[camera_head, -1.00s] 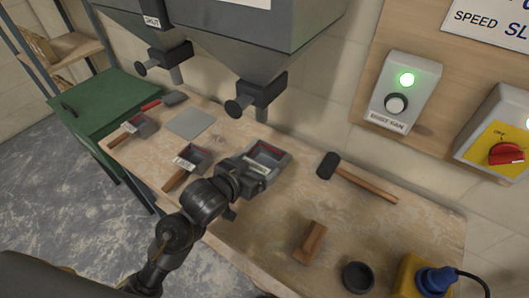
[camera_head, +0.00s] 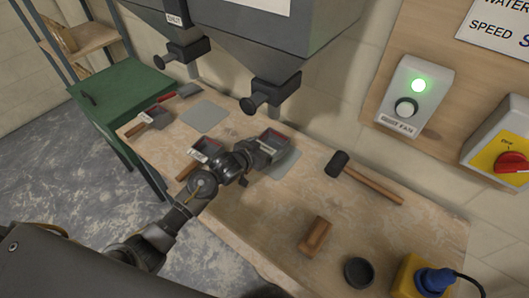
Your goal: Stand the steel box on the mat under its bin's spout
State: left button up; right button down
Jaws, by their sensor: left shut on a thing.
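My left gripper (camera_head: 262,152) is shut on the steel box (camera_head: 272,137), a small grey open-topped box with red inside. It holds the box over or at the far left part of a grey mat (camera_head: 287,165), below and near the right bin's spout (camera_head: 268,92). I cannot tell for sure whether the box is clear of the mat. A second grey mat (camera_head: 203,116) lies bare below the left bin's spout (camera_head: 182,54). My right gripper is not in view.
A box with a wooden handle (camera_head: 187,170) is just left of my gripper, and another (camera_head: 147,124) lies at the left end. A hammer (camera_head: 365,180), wooden block (camera_head: 315,236) and black round dish (camera_head: 359,271) lie to the right. The bench's middle front is bare.

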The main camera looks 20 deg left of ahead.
pick_arm(q)
jog(key=shift+w+f, duration=0.25)
jog(key=shift+f, duration=0.1)
notch_tip(320, 180, down, 2)
jog(key=shift+f+p, duration=0.1)
jog(key=shift+p, duration=0.45)
jog(key=shift+f, duration=0.3)
jog(key=shift+f, duration=0.15)
jog(key=o, duration=0.9)
